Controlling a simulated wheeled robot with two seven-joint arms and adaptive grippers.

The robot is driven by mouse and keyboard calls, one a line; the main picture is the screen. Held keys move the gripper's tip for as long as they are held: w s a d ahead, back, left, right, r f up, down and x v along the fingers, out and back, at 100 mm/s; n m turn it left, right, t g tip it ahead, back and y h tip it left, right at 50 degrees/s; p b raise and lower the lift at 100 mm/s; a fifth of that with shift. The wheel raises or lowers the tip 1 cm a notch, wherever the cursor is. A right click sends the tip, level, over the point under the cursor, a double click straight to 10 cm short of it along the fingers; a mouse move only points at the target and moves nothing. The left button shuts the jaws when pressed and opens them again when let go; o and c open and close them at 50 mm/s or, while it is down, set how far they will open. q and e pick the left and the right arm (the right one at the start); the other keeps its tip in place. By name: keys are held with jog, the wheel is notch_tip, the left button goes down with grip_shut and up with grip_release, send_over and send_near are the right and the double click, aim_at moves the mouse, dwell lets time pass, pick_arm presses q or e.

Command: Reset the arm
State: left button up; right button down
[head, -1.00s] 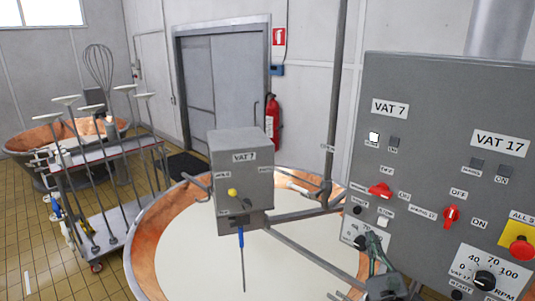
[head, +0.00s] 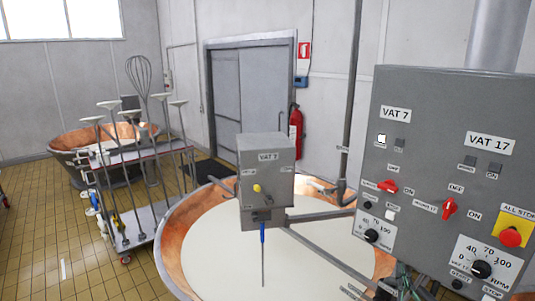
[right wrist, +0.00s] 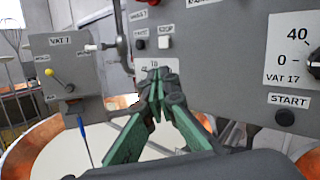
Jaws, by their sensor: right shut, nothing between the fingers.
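My right gripper (head: 408,285) is at the bottom right of the head view, below the lower edge of the grey control panel (head: 400,150). In the right wrist view its green-padded fingers (right wrist: 155,105) are together with nothing between them. They are in front of the panel's lower part, near the START and STOP buttons; whether they touch it I cannot tell. My left gripper is in neither view.
A copper vat (head: 172,250) of white liquid stands in front, with a VAT 7 box (head: 266,185) and bars above it. The panel carries red switches, dials and an ALL STOP button (head: 511,237). A tool trolley (head: 150,222) stands left; tiled floor (head: 50,240) is open there.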

jog(key=s+d+f+m+g+h, duration=0.1)
jog(key=s+d+f+m+g, duration=0.15)
jog(key=f+m, duration=0.45)
jog(key=s+d+f+m+g, duration=0.1)
jog(key=s+f+m+g, duration=0.3)
jog(key=f, duration=0.5)
jog(key=s+d+f+m+g+h, duration=0.1)
jog(key=s+f+m, duration=0.3)
jog(key=f+m, duration=0.35)
jog(key=s+a+f+m+g+y, duration=0.2)
jog(key=s+a+f+m+g, duration=0.2)
jog(key=s+f+m, duration=0.7)
jog(key=s+a+f+m+g+y, duration=0.4)
jog(key=s+f+m, duration=0.3)
jog(key=s+f, duration=0.45)
jog(key=s+a+f+n+g+b, duration=0.2)
jog(key=f+b, duration=0.6)
jog(key=f, duration=2.8)
pick_arm(q)
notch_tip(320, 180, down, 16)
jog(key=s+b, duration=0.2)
jog(key=b, duration=0.5)
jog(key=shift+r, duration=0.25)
pick_arm(e)
jog(key=s+d+f+g, duration=0.1)
jog(key=s+f, duration=2)
jog(key=f, duration=0.3)
jog(key=shift+f+h, duration=0.15)
jog(key=shift+h, duration=0.15)
